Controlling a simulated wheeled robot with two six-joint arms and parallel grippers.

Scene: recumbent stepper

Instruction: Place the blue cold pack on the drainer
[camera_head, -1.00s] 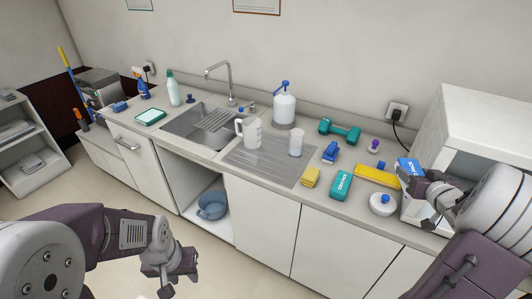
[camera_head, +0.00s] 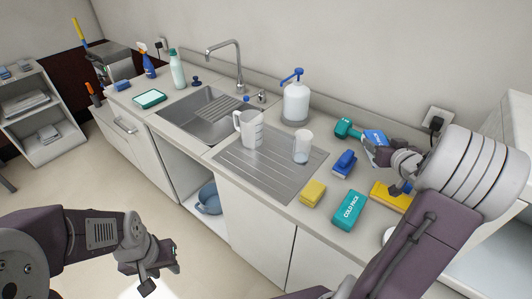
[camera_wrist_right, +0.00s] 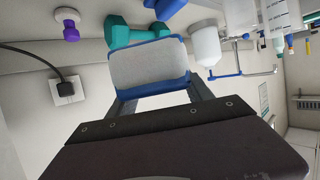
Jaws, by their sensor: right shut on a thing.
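The blue cold pack (camera_head: 376,137) is held in my right gripper (camera_head: 388,153), above the counter at the right. In the right wrist view the cold pack (camera_wrist_right: 149,65) shows a pale grey face with a blue rim, between the fingers of my right gripper (camera_wrist_right: 158,92). The drainer (camera_head: 262,176) is the ridged metal board beside the sink. My left gripper (camera_head: 158,268) is open and empty, low in front of the cabinets.
A teal cold pack (camera_head: 349,209), yellow sponge (camera_head: 313,194) and blue brush-like object (camera_head: 344,163) lie right of the drainer. A teal dumbbell (camera_head: 345,127) lies behind. A white pump bottle (camera_head: 296,102) stands behind the drainer. The drainer's front part is clear.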

